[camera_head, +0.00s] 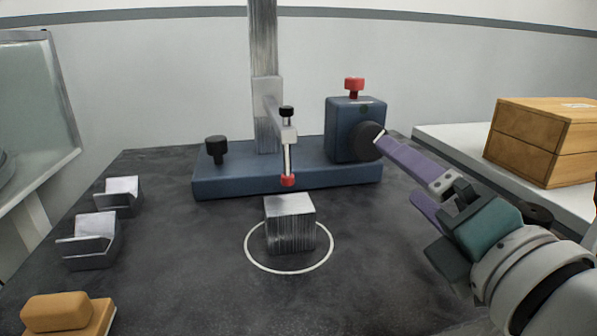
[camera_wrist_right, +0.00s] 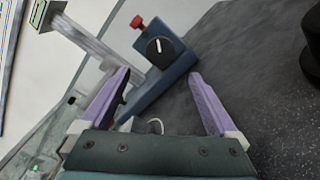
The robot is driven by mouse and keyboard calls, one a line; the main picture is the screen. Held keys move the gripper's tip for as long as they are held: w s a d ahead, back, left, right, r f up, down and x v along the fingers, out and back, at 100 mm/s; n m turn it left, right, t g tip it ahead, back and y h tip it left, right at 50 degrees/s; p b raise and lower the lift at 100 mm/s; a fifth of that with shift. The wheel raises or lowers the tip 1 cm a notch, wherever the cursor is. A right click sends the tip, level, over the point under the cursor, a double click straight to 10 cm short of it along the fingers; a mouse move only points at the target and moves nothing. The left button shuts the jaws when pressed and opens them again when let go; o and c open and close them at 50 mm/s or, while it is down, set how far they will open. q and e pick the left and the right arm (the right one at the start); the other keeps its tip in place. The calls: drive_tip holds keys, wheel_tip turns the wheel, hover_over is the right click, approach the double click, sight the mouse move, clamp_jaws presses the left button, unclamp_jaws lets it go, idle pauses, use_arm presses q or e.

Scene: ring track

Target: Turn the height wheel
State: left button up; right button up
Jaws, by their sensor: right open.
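The height wheel (camera_head: 367,141) is a round black knob on the right side of a blue block (camera_head: 345,118). In the right wrist view the wheel (camera_wrist_right: 160,51) faces me with a white mark on it, just beyond the gap between my fingertips. My right gripper (camera_head: 398,168) is open and empty, its purple fingers pointing at the wheel. In the head view the upper fingertip overlaps the wheel's edge; I cannot tell whether it touches. The right wrist view shows both fingers of this gripper (camera_wrist_right: 160,75) apart. My left gripper is not in view.
The blue base (camera_head: 230,180) carries a metal column (camera_head: 263,50), a red-tipped probe (camera_head: 288,180) and a red knob (camera_head: 354,86). A metal block (camera_head: 290,222) stands in a white ring. Two metal V-blocks (camera_head: 90,240) are left; a wooden box (camera_head: 540,140) is right.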

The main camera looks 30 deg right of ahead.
sight(372, 145)
drive_tip(key=shift+w+d+n, duration=0.1)
drive_tip(key=shift+w+n, duration=0.05)
drive_tip(key=shift+n, duration=0.75)
drive_tip(key=n, duration=0.4)
drive_tip(key=shift+w+d+r+p, duration=0.15)
drive_tip(key=shift+w+p, duration=0.1)
drive_tip(key=shift+p, duration=0.15)
drive_tip(key=shift+w+d, duration=0.1)
drive_tip(key=shift+w, duration=0.2)
drive_tip(key=x, duration=0.9)
drive_tip(key=shift+w+p, duration=0.15)
drive_tip(key=shift+p, duration=0.25)
drive_tip(key=c, duration=1.4)
drive_tip(key=shift+o, duration=0.2)
